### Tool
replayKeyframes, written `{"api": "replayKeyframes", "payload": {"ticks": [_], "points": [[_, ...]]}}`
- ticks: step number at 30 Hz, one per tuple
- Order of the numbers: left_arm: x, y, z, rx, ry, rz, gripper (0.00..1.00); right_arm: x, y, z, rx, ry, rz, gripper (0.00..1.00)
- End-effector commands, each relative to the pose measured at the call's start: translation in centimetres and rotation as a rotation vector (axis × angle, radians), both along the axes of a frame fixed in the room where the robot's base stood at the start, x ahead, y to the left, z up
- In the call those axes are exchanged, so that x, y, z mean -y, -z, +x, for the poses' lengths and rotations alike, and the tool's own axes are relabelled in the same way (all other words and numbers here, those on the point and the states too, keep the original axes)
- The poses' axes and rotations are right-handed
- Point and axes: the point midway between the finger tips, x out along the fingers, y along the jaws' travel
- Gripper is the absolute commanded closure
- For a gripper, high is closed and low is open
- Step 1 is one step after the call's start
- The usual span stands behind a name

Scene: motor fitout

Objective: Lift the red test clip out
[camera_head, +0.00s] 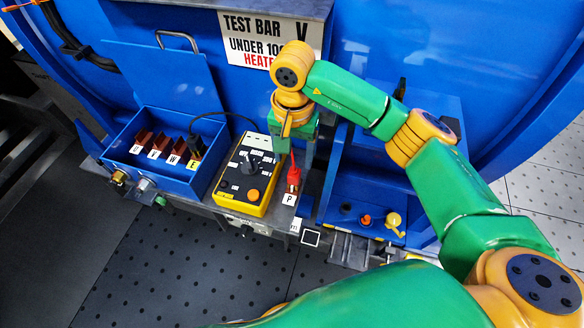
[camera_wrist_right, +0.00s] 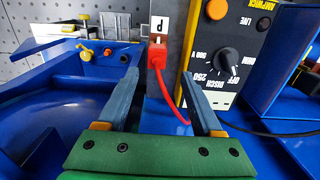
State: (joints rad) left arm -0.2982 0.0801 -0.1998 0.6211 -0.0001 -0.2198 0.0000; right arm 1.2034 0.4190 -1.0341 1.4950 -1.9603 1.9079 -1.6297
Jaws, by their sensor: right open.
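The red test clip (camera_head: 293,175) sits at the spot labelled P (camera_head: 289,199), beside the yellow and black tester (camera_head: 231,186). In the right wrist view the clip (camera_wrist_right: 156,58) is upright against a grey strip under the P label, and its red lead curves down to the right. My right gripper (camera_wrist_right: 162,82) is open; the clip appears between and beyond its two fingertips, and neither finger visibly touches it. In the head view this gripper (camera_head: 300,152) points down just above the clip. My left gripper is not in view.
Left of the tester is an open blue box (camera_head: 168,182) with several brown terminals and a raised lid (camera_head: 160,80). A black lead runs from the box to the tester. Right of the clip is a blue tray (camera_head: 345,222) with small orange and yellow fittings.

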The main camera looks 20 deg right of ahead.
Motion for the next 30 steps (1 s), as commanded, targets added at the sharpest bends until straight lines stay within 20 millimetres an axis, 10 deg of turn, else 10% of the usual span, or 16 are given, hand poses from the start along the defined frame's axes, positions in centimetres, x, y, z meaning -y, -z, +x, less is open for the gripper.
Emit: {"api": "replayKeyframes", "payload": {"ticks": [14,22,30], "points": [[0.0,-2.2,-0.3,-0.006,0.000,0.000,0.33,0.1,5.1,-0.9,-0.001,-0.001,0.006,0.32],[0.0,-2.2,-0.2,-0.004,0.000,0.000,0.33,0.1,5.0,-0.9,-0.001,-0.001,0.008,0.97],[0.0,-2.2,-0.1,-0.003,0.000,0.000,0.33,0.1,5.0,-0.9,-0.001,0.000,0.008,1.00]]}}
